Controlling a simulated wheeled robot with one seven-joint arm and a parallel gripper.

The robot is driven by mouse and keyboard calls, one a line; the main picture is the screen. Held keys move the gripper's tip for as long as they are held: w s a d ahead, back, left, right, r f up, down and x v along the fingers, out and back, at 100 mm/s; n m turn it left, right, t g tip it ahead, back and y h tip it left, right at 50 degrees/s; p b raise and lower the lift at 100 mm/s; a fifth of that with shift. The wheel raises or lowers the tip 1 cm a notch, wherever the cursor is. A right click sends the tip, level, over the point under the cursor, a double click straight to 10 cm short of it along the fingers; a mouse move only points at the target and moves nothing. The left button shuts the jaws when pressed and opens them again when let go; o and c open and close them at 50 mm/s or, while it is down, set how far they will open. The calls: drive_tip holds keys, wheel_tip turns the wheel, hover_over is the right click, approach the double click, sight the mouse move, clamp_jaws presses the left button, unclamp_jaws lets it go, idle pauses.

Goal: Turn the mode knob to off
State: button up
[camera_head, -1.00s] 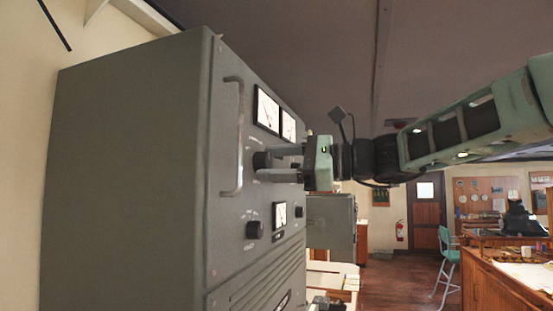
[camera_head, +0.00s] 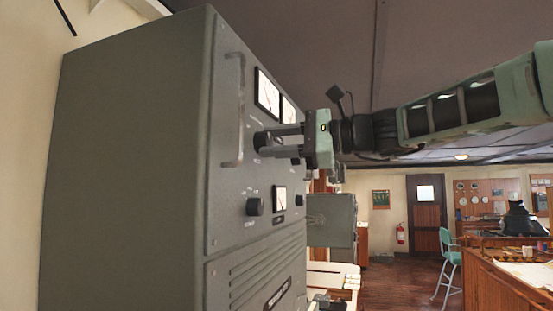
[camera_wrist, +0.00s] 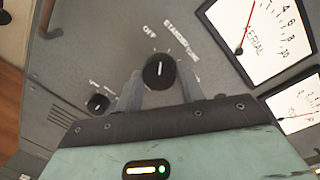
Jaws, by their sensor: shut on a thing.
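The black round mode knob (camera_wrist: 159,71) sits on the grey panel. Its white pointer line points nearly straight up in the wrist view, between the printed OFF label at upper left and STANDBY at upper right. My gripper (camera_wrist: 160,88) is shut on the knob, one finger on each side. In the head view the knob (camera_head: 262,140) shows at the fingertips of my gripper (camera_head: 270,141), partly hidden by them. The radio cabinet (camera_head: 130,170) carrying the panel fills the left of the head view.
Meters (camera_head: 267,93) sit just above the knob, and a second black knob (camera_head: 255,207) with a small meter (camera_head: 280,198) lies below. A vertical handle (camera_head: 236,110) stands out left of my fingers. The floor (camera_head: 400,282) at right is open, near a wooden desk (camera_head: 510,285).

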drive_tip(key=n+b, duration=0.4)
drive_tip(key=shift+n+b, duration=0.3)
drive_tip(key=shift+b, duration=0.05)
idle(0.4)
drive_tip(key=o, duration=1)
drive_tip(key=shift+c, duration=0.2)
drive_tip(key=shift+d, duration=0.1)
drive_tip(key=b+v, duration=0.5)
drive_tip(key=v, duration=1.2)
drive_tip(key=shift+s+r+b, duration=0.3)
drive_tip(key=shift+b, duration=0.1)
drive_tip(key=shift+f, duration=0.1)
